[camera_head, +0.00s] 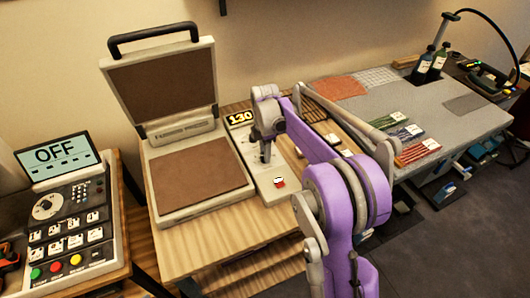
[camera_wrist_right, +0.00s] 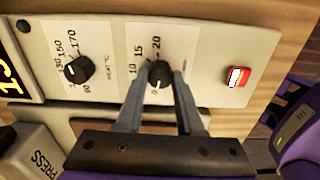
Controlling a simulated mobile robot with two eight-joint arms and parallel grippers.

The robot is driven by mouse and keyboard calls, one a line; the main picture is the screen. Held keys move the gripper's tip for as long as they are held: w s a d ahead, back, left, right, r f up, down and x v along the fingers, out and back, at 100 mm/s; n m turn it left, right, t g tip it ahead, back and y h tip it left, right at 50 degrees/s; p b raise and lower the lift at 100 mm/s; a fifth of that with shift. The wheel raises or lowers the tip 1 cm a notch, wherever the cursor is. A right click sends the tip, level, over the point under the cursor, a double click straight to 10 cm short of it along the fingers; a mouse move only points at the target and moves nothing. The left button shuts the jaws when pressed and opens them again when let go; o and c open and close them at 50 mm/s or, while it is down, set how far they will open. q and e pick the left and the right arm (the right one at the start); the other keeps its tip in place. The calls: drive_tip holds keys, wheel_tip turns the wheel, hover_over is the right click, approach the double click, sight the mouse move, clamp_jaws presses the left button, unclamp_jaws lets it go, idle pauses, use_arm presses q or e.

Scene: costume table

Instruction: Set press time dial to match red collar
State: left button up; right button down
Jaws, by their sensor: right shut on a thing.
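The press time dial (camera_wrist_right: 159,75) is a small black knob on a pale control panel, with a scale running from 0 to 20. Its white mark appears to lie on the side near 0. My right gripper (camera_wrist_right: 158,80) is shut on this dial, one finger on each side. In the head view my right gripper (camera_head: 265,155) reaches down onto the press's control panel (camera_head: 258,190), and its fingers hide the dial. I cannot pick out a red collar for certain. My left gripper is not in view.
The heat press (camera_head: 190,175) stands open beside the panel. A second black dial, for heat (camera_wrist_right: 77,68), and a red switch (camera_wrist_right: 238,76) flank the time dial. The display (camera_head: 241,118) reads 130. Red strips (camera_head: 417,152) lie on a grey table (camera_head: 360,115).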

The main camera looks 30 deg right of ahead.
drive_tip(key=m, duration=0.6)
drive_tip(key=shift+b, duration=0.35)
drive_tip(key=m, duration=0.5)
drive_tip(key=shift+m, duration=0.3)
drive_tip(key=m, duration=0.6)
drive_tip(key=shift+b, duration=0.4)
drive_tip(key=m, duration=0.5)
drive_tip(key=shift+m, duration=0.4)
drive_tip(key=c, duration=0.5)
unclamp_jaws()
